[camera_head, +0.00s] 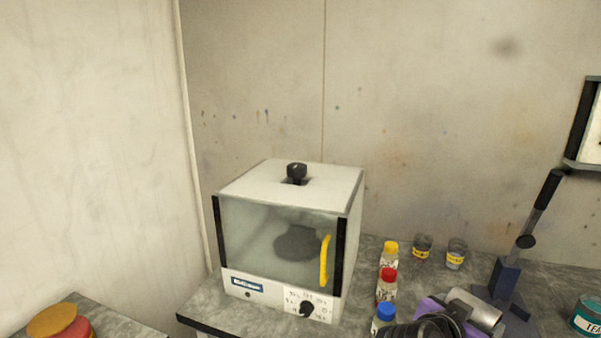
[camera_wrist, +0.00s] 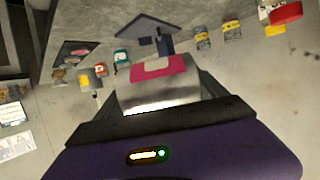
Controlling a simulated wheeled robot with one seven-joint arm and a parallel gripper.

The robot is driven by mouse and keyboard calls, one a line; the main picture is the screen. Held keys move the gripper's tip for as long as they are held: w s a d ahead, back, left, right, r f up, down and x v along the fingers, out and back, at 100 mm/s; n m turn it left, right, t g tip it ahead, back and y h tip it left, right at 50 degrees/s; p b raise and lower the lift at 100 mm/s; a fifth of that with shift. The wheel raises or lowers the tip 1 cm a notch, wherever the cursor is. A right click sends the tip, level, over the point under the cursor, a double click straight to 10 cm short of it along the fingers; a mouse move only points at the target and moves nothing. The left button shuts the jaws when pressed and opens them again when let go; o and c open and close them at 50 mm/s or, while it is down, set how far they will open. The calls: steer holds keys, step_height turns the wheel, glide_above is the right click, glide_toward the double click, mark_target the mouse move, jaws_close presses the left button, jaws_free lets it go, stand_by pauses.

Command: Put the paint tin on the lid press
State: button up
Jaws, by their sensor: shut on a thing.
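My gripper (camera_head: 462,316), with its purple body, is at the lower right of the head view. It is shut on a silver paint tin (camera_head: 480,306). In the wrist view the tin (camera_wrist: 160,98) lies between the fingers (camera_wrist: 165,100), with a pink and white part at its far end. The lid press (camera_head: 507,272) has a dark blue base and a long upright lever with a black grip. It stands just right of the tin in the head view and beyond it in the wrist view (camera_wrist: 150,30). The tin appears apart from the press; the exact gap is unclear.
A white glass-fronted box (camera_head: 290,235) with a yellow handle stands left. Bottles with yellow (camera_head: 391,249), red (camera_head: 388,276) and blue (camera_head: 386,312) caps stand near my gripper. Two small tins (camera_head: 422,246) (camera_head: 456,254) are behind; a teal tin (camera_head: 587,316) is far right.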

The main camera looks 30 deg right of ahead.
steer(key=w+a+f+n+t+y, duration=0.2)
steer(key=a+f+n+t+y, duration=0.2)
steer(key=a+f, duration=0.4)
steer(key=w+a+f+n+t+y, duration=0.3)
steer(key=a+f+n, duration=0.4)
steer(key=a, duration=0.6)
steer(key=w+a+f+n+t+y, duration=0.2)
steer(key=a+f+n+t+y, duration=0.3)
steer(key=a+f, duration=0.5)
steer(key=shift+w+a+f+n+y, duration=0.25)
steer(key=shift+w+f+n+y, duration=0.2)
steer(key=shift+y, duration=0.45)
steer(key=shift+f, duration=0.1)
steer(key=shift+d, duration=0.15)
